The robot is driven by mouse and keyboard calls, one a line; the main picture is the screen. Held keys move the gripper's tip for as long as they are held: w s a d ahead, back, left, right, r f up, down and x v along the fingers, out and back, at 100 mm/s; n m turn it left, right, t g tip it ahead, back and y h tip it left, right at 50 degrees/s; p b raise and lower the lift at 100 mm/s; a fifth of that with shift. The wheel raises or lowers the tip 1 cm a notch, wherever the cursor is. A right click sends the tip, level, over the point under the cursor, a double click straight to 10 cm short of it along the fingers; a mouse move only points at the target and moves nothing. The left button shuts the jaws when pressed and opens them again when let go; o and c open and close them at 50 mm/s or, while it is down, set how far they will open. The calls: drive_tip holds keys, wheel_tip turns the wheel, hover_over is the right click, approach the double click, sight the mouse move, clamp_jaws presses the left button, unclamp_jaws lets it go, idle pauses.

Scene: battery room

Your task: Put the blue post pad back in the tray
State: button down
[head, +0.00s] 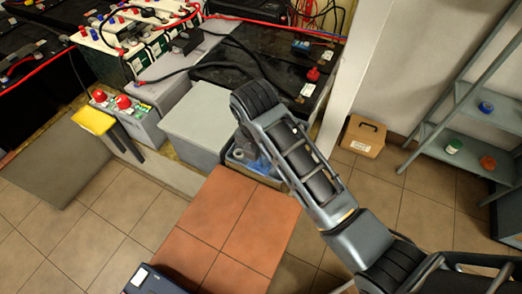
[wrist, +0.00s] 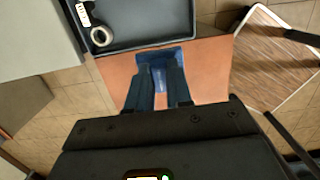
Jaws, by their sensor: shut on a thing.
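The blue post pad (wrist: 160,56) is between the fingertips of my gripper (wrist: 158,75) in the wrist view. My gripper is shut on it. The pad shows over a terracotta-tiled surface, just short of the near edge of a dark grey tray (wrist: 205,32). The tray holds a grey ring-shaped roll (wrist: 102,36) and a small pale labelled item at its left. In the head view the tray (head: 262,179) is largely hidden behind my arm, with a blue patch showing there. My fingertips are hidden in that view. I cannot tell the pad's height above the tiles.
A grey lidded box (head: 200,122) stands left of the tray. Batteries and cables (head: 150,45) fill the bench behind. The terracotta surface (head: 235,225) in front is mostly clear. A cardboard box (head: 363,136) and a shelf rack (head: 465,130) stand at the right.

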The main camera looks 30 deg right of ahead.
drive_tip(key=w+d+f, duration=0.2)
drive_tip(key=w, duration=0.1)
drive_tip(key=w+d+f, duration=0.1)
drive_tip(key=w, duration=0.1)
drive_tip(key=shift+w+d+f, duration=0.15)
drive_tip(key=shift+d+f, duration=0.05)
drive_tip(key=shift+f, duration=2.25)
drive_tip(key=shift+f, duration=0.15)
drive_tip(key=c, duration=1)
unclamp_jaws()
drive_tip(key=shift+c, duration=0.2)
wheel_tip(320, 180, up, 12)
drive_tip(key=a, duration=0.1)
drive_tip(key=shift+s, duration=0.4)
